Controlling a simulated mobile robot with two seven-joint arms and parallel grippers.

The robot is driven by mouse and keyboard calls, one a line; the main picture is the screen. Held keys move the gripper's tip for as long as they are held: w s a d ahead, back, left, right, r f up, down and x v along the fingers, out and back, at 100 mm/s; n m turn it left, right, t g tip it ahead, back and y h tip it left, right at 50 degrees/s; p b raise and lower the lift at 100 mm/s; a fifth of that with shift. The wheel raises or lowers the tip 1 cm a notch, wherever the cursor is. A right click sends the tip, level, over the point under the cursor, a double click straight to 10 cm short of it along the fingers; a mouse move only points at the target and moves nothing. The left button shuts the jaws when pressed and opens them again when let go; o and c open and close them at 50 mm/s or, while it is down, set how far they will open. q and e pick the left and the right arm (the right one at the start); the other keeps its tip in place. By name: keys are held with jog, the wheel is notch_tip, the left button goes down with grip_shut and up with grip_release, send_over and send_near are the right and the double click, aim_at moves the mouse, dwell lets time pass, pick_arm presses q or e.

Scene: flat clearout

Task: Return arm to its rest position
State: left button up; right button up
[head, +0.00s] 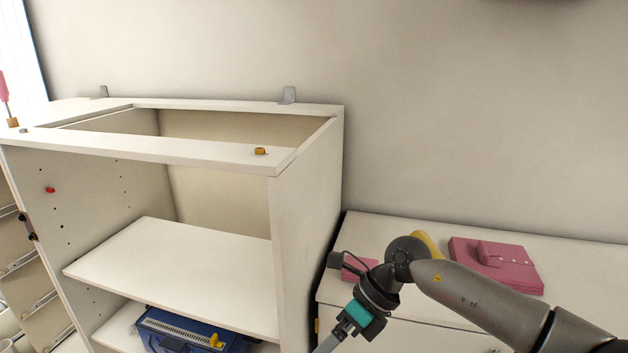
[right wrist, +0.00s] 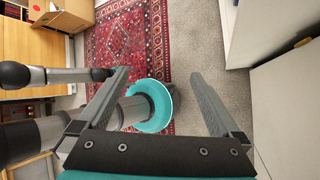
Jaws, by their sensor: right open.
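My right arm comes in from the right in the head view and bends down at its wrist in front of the white cabinet. My right gripper's fingers are cut off by the bottom edge there. In the right wrist view the right gripper (right wrist: 160,73) is open, its two fingers wide apart with nothing held between them. Other parts of my own body, with a teal ring, show below and behind the fingers. My left gripper is not seen.
An open-topped white cabinet (head: 309,190) stands left of my arm, with a blue toolbox (head: 185,333) low inside. A low white unit (head: 375,228) carries folded pink clothes (head: 495,265) and a yellow item (head: 428,243). A red patterned rug (right wrist: 115,42) lies on grey carpet.

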jog(key=w+a+f+m+t+y, duration=0.5)
jog(key=m+y, duration=0.3)
jog(key=m, duration=0.5)
jog(key=w+d+f+m+t+h, duration=0.2)
jog(key=d+f+m+t+h, duration=0.1)
jog(key=d+f+m+t, duration=0.55)
jog(key=s+d+f+m+g+h, duration=0.1)
jog(key=s+d+f+m+h, duration=0.3)
jog(key=s+f+m, duration=0.4)
jog(key=s+d+f+m+g+h, duration=0.1)
jog(key=s+d+f+m+h, duration=0.35)
jog(key=f, duration=0.65)
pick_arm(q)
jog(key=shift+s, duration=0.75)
pick_arm(e)
jog(key=s+d+f+m+g+h, duration=0.1)
jog(key=s+d+f+m+g, duration=0.1)
jog(key=s, duration=0.8)
jog(key=s+d+f+m+g+h, duration=0.1)
jog(key=s+f+m+g, duration=0.2)
jog(key=s, duration=0.8)
jog(key=s+d+f+m+g+h, duration=0.2)
jog(key=s+f+m, duration=0.3)
jog(key=s+f, duration=0.3)
jog(key=shift+s+d+g, duration=0.35)
jog(key=shift+s+g, duration=0.1)
jog(key=shift+s, duration=0.75)
